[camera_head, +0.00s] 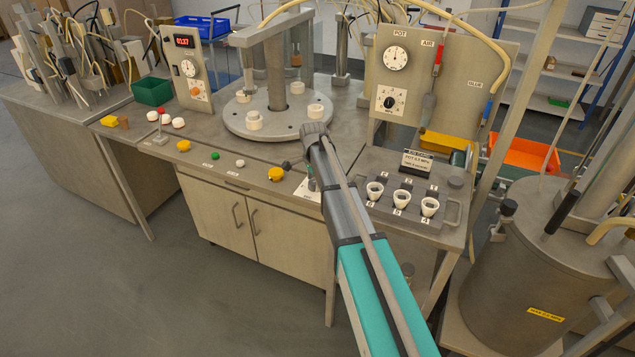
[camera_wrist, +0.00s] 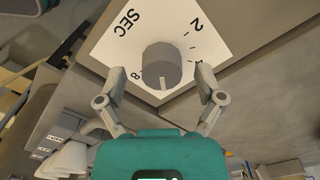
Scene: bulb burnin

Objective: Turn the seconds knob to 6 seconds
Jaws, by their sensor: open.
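The seconds knob (camera_wrist: 163,62) is a grey round knob on a white dial plate marked SEC in the wrist view. Its pale pointer mark faces the bottom of the picture, between the 8 at left and a partly covered number at right; no number shows at its tip. My gripper (camera_wrist: 160,77) is open, with one finger on each side of the knob and visible gaps to it. In the head view a white plate (camera_head: 308,190) on the bench front edge is partly behind my arm; its knob and my fingertips are not clear there.
A round turntable (camera_head: 253,130) with white sockets stands behind. A tray (camera_head: 385,214) with white cups lies right of my arm. A yellow button (camera_head: 276,174) is left of the plate. A panel with a red display (camera_head: 184,41) stands at back left, a steel drum (camera_head: 500,280) at right.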

